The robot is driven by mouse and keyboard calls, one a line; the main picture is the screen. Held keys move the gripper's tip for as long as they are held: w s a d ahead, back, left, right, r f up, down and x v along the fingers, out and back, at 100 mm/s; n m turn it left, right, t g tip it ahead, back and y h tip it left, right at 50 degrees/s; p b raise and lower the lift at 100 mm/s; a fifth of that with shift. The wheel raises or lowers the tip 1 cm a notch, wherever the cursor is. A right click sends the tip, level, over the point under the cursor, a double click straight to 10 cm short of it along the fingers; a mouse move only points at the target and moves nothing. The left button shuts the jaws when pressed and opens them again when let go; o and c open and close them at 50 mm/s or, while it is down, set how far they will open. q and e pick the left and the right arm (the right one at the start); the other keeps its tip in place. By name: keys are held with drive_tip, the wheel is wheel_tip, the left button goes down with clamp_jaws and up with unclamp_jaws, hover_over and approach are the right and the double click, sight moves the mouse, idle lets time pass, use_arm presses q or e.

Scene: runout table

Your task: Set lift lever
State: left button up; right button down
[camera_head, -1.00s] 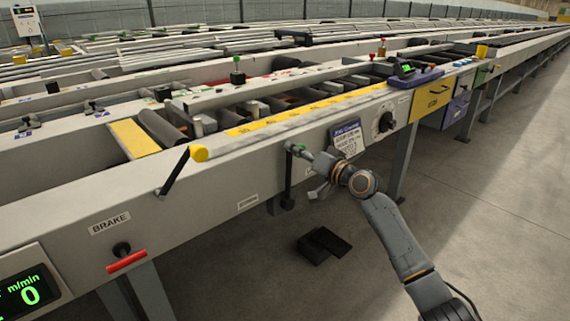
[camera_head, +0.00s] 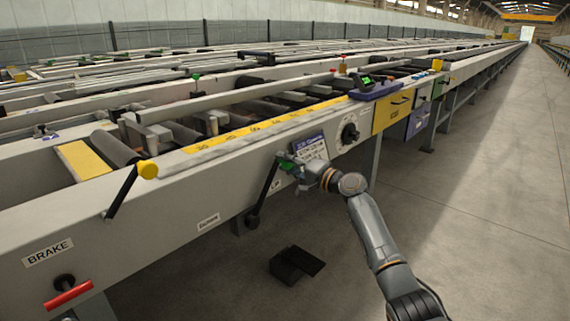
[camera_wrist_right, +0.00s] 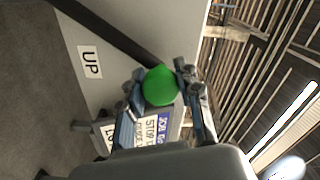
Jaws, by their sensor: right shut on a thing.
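The lift lever is a dark rod (camera_head: 264,190) on the near side face of the runout table (camera_head: 175,220). It rises from a dark pivot low on the face and leans to the right at the top. Its green knob (camera_wrist_right: 159,86) sits between the fingers of my right gripper (camera_wrist_right: 160,92), which is shut on it. In the head view, the right gripper (camera_head: 290,168) is at the top of the rod and largely covers the knob. A white UP label (camera_wrist_right: 90,62) shows beside the rod in the wrist view. My left gripper is not in view.
A job card (camera_head: 311,147) hangs just behind the right gripper. A black rotary knob (camera_head: 349,133) is to its right. A red-handled BRAKE lever (camera_head: 67,294) is at lower left. A dark pedal (camera_head: 295,264) lies on the floor. The aisle at right is clear.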

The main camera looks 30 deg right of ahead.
drive_tip(key=shift+d, duration=0.15)
drive_tip(key=c, duration=1.3)
unclamp_jaws()
drive_tip(key=o, duration=0.4)
drive_tip(key=shift+f, duration=0.15)
drive_tip(key=v, duration=1.2)
